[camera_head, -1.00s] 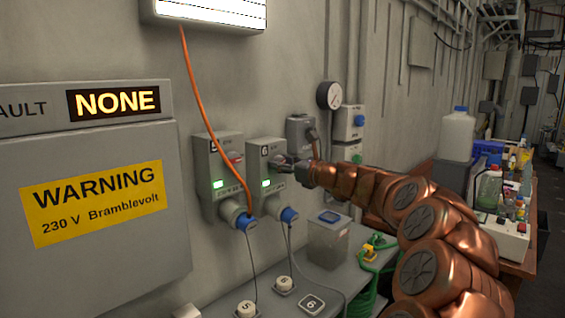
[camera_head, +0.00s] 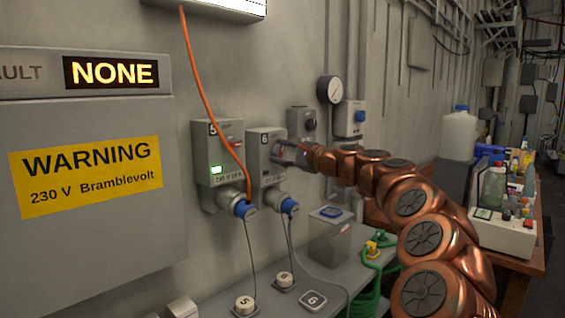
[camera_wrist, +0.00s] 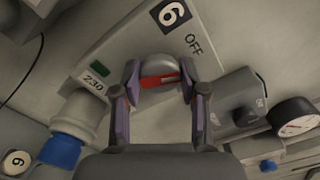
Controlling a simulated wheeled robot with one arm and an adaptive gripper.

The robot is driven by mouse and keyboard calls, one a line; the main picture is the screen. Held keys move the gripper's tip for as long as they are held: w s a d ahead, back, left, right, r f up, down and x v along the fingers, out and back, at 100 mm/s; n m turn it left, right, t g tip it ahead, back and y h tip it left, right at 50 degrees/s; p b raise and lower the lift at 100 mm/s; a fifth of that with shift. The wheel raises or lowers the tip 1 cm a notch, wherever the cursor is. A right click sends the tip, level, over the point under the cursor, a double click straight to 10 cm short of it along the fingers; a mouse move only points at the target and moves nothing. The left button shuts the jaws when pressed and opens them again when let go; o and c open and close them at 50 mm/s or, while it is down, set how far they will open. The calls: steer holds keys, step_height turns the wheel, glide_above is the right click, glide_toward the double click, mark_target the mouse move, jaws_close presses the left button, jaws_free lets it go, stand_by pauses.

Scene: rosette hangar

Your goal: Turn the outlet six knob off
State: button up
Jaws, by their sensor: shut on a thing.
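The outlet six box (camera_head: 265,160) is a grey wall unit marked 6, right of outlet five (camera_head: 217,150). My gripper (camera_head: 284,153) reaches it from the right and is shut on its knob. In the wrist view my gripper (camera_wrist: 158,82) has its two fingers on either side of the grey knob (camera_wrist: 157,66), which has a red bar. The word OFF is printed beside the 6 label. The indicator on outlet six (camera_wrist: 100,69) is dark green and unlit. Outlet five's indicator glows green. The knob is mostly hidden by the gripper in the head view.
Blue plugs sit in the sockets below both outlets, and an orange cable (camera_head: 205,100) hangs over outlet five. A pressure gauge (camera_head: 330,90) is right of outlet six. A grey bench (camera_head: 250,285) with a clear container (camera_head: 330,238) stands below.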

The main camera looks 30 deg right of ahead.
steer(key=shift+a+f+n+b, duration=0.1)
steer(key=shift+n+b, duration=0.75)
steer(key=shift+n, duration=0.2)
steer(key=shift+a+f+n+b, duration=0.1)
steer(key=shift+n+b, duration=0.75)
steer(key=shift+n, duration=0.2)
steer(key=shift+d, duration=0.1)
steer(key=o, duration=1.1)
steer(key=shift+r, duration=0.1)
steer(key=shift+o, duration=0.2)
steer(key=v, duration=1.2)
steer(key=shift+r, duration=0.1)
